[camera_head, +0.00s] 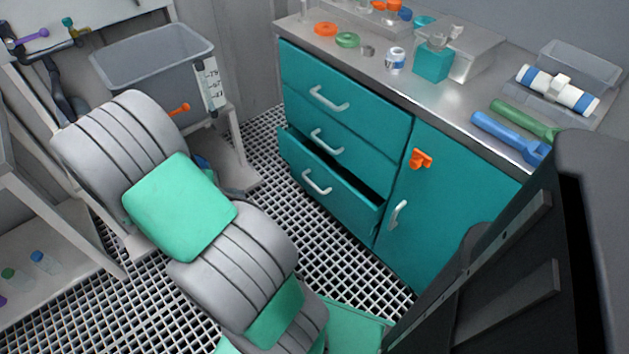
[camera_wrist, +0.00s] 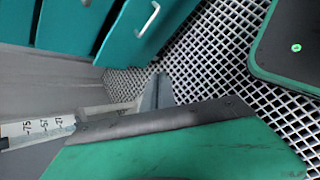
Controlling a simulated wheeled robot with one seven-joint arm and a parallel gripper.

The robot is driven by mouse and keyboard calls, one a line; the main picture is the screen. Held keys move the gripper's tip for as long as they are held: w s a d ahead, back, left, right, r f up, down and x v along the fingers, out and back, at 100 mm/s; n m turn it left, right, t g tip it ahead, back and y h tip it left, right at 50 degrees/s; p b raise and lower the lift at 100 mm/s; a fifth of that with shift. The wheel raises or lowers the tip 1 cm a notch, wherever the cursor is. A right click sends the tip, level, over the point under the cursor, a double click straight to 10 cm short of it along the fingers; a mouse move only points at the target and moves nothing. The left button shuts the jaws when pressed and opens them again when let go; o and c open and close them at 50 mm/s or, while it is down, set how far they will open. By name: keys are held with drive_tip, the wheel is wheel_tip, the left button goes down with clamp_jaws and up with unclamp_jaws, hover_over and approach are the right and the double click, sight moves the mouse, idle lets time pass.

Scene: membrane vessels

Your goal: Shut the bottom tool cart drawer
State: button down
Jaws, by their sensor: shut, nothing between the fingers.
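The tool cart (camera_head: 455,205) is a teal cabinet with a grey top. Its bottom drawer (camera_head: 330,188) stands partly open, with a dark gap above its front and a white handle. In the wrist view a teal drawer front (camera_wrist: 165,22) with a white handle, apparently the same drawer, is at the top, above the floor grating. My gripper (camera_wrist: 157,91) shows as grey fingers beyond its green body in the wrist view. It is shut and empty, apart from the drawer front. In the head view my arm hides the gripper.
The two upper drawers (camera_head: 345,102) look shut. A cabinet door (camera_head: 445,215) with an orange latch (camera_head: 420,159) is right of them. A grey bin (camera_head: 150,60) with a numbered label (camera_head: 212,85) stands left of the cart. Grating floor (camera_head: 350,265) before the drawers is clear.

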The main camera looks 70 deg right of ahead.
drive_tip(key=s+d+f+n+g+h+b, duration=0.2)
drive_tip(key=s+d+f+n+g+h, duration=0.35)
drive_tip(key=s+d, duration=0.4)
drive_tip(key=n+t+b, duration=0.2)
drive_tip(key=b, duration=0.2)
approach(325, 171)
drive_tip(key=shift+m+y, duration=0.25)
drive_tip(key=shift+y, duration=0.1)
drive_tip(key=x, duration=0.5)
drive_tip(key=shift+s+d+f, duration=0.15)
drive_tip(key=shift+d, duration=0.2)
drive_tip(key=shift+s+d, duration=0.15)
drive_tip(key=shift+d, duration=0.25)
